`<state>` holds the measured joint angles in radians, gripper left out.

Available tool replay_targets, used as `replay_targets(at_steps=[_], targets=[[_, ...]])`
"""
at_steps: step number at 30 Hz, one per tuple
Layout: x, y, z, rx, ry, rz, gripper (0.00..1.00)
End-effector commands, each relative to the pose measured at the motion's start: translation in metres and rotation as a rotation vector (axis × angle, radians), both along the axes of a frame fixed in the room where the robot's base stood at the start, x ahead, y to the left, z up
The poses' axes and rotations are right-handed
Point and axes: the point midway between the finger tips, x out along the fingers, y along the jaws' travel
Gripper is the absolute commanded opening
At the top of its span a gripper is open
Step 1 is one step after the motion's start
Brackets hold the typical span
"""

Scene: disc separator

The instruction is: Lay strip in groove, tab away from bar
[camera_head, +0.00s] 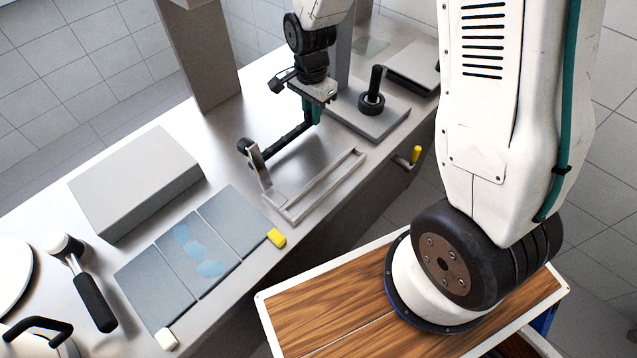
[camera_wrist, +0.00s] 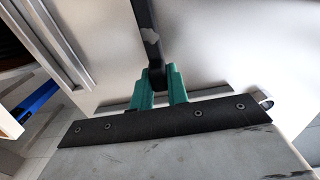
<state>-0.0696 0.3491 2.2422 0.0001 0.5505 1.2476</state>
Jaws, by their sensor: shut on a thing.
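My gripper (camera_head: 312,115) has teal fingers shut on a dark bar-like piece (camera_head: 285,145) above the bench. In the wrist view the fingers (camera_wrist: 160,88) close on its near end, and the dark piece (camera_wrist: 147,25) runs upward with a pale patch on it. In the head view its far end has a round knob beside a metal upright (camera_head: 258,167); I cannot tell if they touch. A low metal frame (camera_head: 325,188) lies at the bench edge, to the right of the upright. I cannot make out a separate strip, tab or groove for certain.
A grey-blue panel (camera_head: 235,228) with seams, pale blue patches, a yellow block (camera_head: 277,238) and a white block (camera_head: 167,340) lies in front. A yellow knob (camera_head: 416,154) juts from the bench front.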

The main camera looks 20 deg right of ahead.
Motion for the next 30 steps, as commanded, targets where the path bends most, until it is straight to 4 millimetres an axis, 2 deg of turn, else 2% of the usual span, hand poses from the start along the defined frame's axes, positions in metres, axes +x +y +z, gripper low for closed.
replay_targets(at_steps=[15, 26, 30], targets=[[0.0, 0.0, 0.035, 0.0, -0.001, 0.0, 0.0], [0.0, 0.0, 0.038, 0.0, 0.0, 0.0, 0.0], [-0.002, -0.011, 0.037, 0.0, 0.0, 0.006, 0.0]])
